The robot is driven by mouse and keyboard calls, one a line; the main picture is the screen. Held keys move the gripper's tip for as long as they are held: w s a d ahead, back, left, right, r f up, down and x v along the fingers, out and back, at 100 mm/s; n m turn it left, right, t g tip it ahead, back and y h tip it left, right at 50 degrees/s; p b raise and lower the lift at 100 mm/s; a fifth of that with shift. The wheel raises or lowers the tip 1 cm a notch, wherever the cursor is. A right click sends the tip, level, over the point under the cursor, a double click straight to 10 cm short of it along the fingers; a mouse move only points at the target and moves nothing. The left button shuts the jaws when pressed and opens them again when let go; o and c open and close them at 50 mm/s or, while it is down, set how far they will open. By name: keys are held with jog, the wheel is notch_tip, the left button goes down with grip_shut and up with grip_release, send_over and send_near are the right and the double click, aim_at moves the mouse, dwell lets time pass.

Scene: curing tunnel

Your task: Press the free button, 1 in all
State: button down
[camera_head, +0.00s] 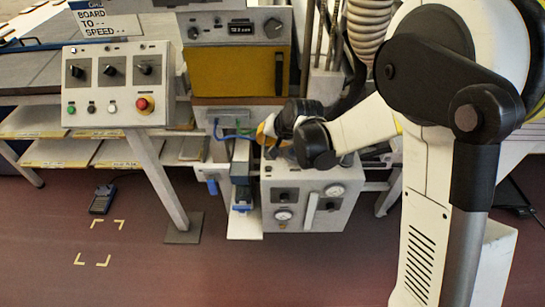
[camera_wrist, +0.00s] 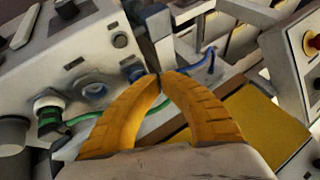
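A grey control box (camera_head: 118,84) at the left in the head view carries three black knobs and a row of buttons. The row has a green button (camera_head: 71,109), a black button (camera_head: 91,108), a white button (camera_head: 112,106) and a red mushroom button (camera_head: 144,104). I cannot read which one is marked free. My gripper (camera_head: 264,132) is right of this box, above the grey gauge unit. In the wrist view, its yellow fingers (camera_wrist: 160,78) meet at the tips with nothing seen between them. The red mushroom button (camera_wrist: 313,41) is at the right edge there.
The gauge unit (camera_head: 310,197) has dials, and hose ports with a green hose (camera_wrist: 82,118) and a blue hose (camera_wrist: 199,62) lie close to my fingers. A yellow-fronted oven (camera_head: 235,72) stands behind.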

aim_at(266, 166)
jog(key=shift+f, duration=0.1)
dwell(0.3)
notch_tip(266, 166, down, 9)
jog(key=b, duration=0.6)
jog(key=shift+b, duration=0.3)
dwell(1.0)
jog(key=shift+f+b, duration=0.25)
jog(key=shift+b, duration=0.15)
jog(key=shift+f+b, duration=0.4)
dwell(0.5)
jog(key=shift+r, duration=0.1)
jog(key=shift+r+p, duration=0.55)
jog(key=shift+r, duration=0.2)
